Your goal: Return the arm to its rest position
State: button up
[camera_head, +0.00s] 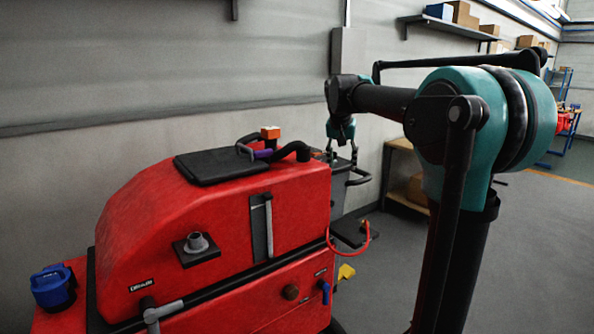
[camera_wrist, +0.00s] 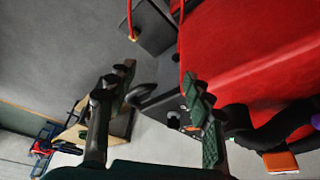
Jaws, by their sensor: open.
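My arm (camera_head: 385,101) reaches left from its teal shoulder joint (camera_head: 480,115) and is stretched out beside the red scrubber machine (camera_head: 225,215). My gripper (camera_head: 341,146) hangs at the arm's far end, near the machine's rear right side, with its fingers pointing down. In the wrist view my gripper (camera_wrist: 158,82) is open, its two fingers apart with nothing held between them. The red body (camera_wrist: 255,55) fills the upper right there. A dark handle (camera_wrist: 145,97) shows behind the gap between the fingers; whether they touch it I cannot tell.
A black pad (camera_head: 221,165), a hose (camera_head: 290,152) and an orange block (camera_head: 270,132) sit on the machine's top. A blue cap (camera_head: 53,288) is at its left end. A shelf (camera_head: 450,27) with boxes is on the wall. Open floor (camera_head: 550,235) lies to the right.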

jog(key=s+d+f+n, duration=0.2)
jog(key=s+f, duration=1.4)
jog(key=s+d+f+n+y, duration=0.1)
jog(key=s+d+f+n, duration=0.1)
jog(key=s+f, duration=1.3)
jog(key=shift+s+f+y, duration=0.3)
jog(key=shift+s+f, duration=0.1)
jog(key=shift+s, duration=0.45)
jog(key=shift+d, duration=0.1)
